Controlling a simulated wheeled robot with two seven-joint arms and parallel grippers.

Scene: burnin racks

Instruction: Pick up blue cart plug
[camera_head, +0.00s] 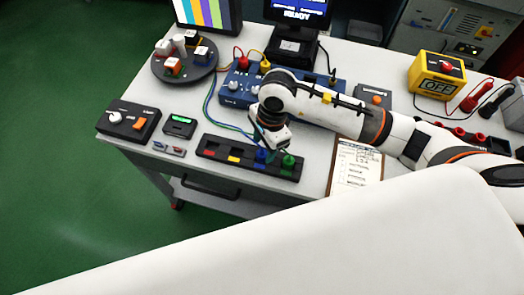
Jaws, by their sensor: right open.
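The blue plug (261,158) stands in a black rack (220,155) near the front edge of the white table. A green plug (288,162) stands to its right in the same rack; red and yellow marks show to its left. My right gripper (267,149) points down just above and behind the blue plug. It is open, but its fingers are small and partly hidden by the wrist, so I cannot tell whether they are around the plug. My left gripper is not in view.
A blue box (240,88) with cables stands behind the rack. A clipboard (353,169) lies to the right. A black switch box (128,121) and a small green-screen device (180,125) stand left. A round dark tray (160,70) is at the back left.

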